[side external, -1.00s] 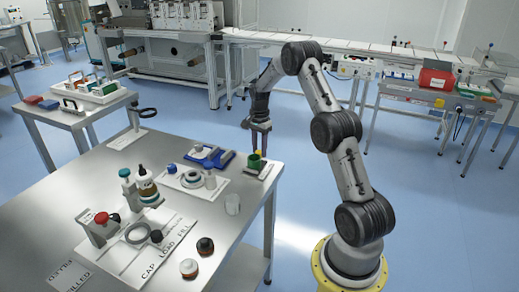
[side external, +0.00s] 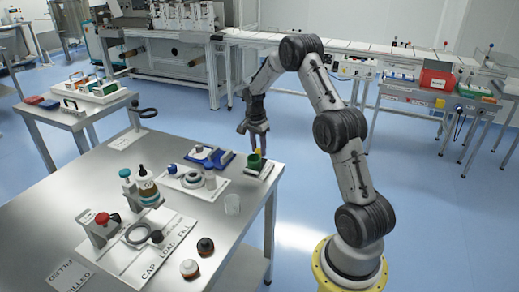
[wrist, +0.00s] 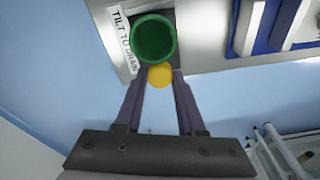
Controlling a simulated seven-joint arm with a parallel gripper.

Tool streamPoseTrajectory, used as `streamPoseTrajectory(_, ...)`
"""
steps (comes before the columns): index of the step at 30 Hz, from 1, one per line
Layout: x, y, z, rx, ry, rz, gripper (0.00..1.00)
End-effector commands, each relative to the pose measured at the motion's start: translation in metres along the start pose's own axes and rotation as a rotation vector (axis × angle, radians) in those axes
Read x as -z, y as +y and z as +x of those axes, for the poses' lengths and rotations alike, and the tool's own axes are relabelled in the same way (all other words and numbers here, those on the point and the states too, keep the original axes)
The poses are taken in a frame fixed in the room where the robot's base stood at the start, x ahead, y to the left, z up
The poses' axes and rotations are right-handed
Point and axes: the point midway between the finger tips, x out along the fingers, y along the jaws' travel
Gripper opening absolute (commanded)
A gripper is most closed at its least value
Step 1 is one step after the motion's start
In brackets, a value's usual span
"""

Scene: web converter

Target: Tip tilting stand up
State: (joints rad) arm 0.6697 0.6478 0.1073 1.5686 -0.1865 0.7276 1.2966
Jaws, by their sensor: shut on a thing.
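The tilting stand is a green cup (side external: 254,161) on a small plate at the table's right corner. In the wrist view I look into the round mouth of the green cup (wrist: 154,39), and the plate reads "TILT TO DRAIN" (wrist: 124,38). A yellow knob (wrist: 160,76) sits at the cup's near side; it also shows in the side view (side external: 258,151). My gripper (wrist: 160,78) has its fingers on both sides of the yellow knob and is shut on it. In the side view my gripper (side external: 257,149) comes from above. How far the cup tilts is hard to tell.
A blue holder (side external: 210,157) and a white plate with rings (side external: 193,180) stand left of the stand. Bottles and a capping fixture (side external: 103,228) fill the table's left. Beyond the right edge is open floor.

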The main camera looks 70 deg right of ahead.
Motion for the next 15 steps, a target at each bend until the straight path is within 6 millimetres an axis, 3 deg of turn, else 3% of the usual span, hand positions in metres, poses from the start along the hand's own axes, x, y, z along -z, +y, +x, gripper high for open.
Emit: streamPoseTrajectory(15, -0.019, 0.005, -0.02, 0.067, 0.25, -0.006, 0.0)
